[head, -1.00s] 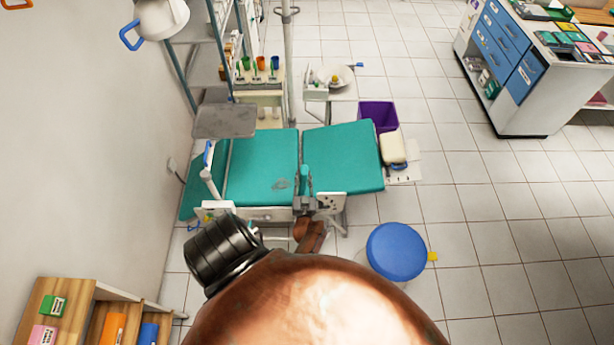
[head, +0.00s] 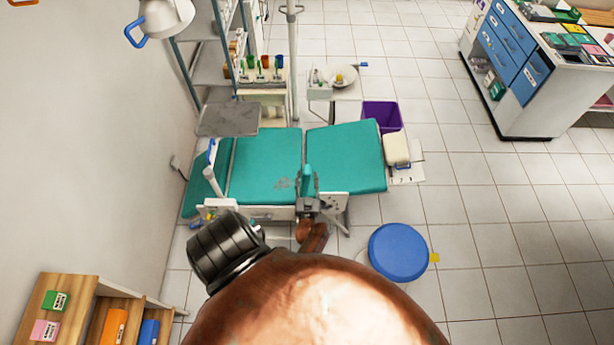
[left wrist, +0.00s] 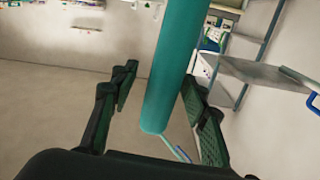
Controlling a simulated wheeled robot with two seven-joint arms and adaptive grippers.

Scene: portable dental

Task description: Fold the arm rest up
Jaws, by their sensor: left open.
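The arm rest (head: 307,178) is a small teal pad on the near side of the teal dental chair (head: 265,165). It looks narrow and stands out along the chair's edge. In the left wrist view the arm rest (left wrist: 172,75) is a long teal cylinder running from the top down between my fingers. My left gripper (left wrist: 160,92) is open, with one finger on each side of the arm rest; the left finger has a clear gap, the right finger is close. In the head view my left gripper (head: 308,204) sits at the arm rest's near end. My right gripper is not seen.
A blue round stool (head: 398,252) stands right of my arm. A purple bin (head: 382,116) is behind the chair. Wooden shelves (head: 75,300) are at the lower left.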

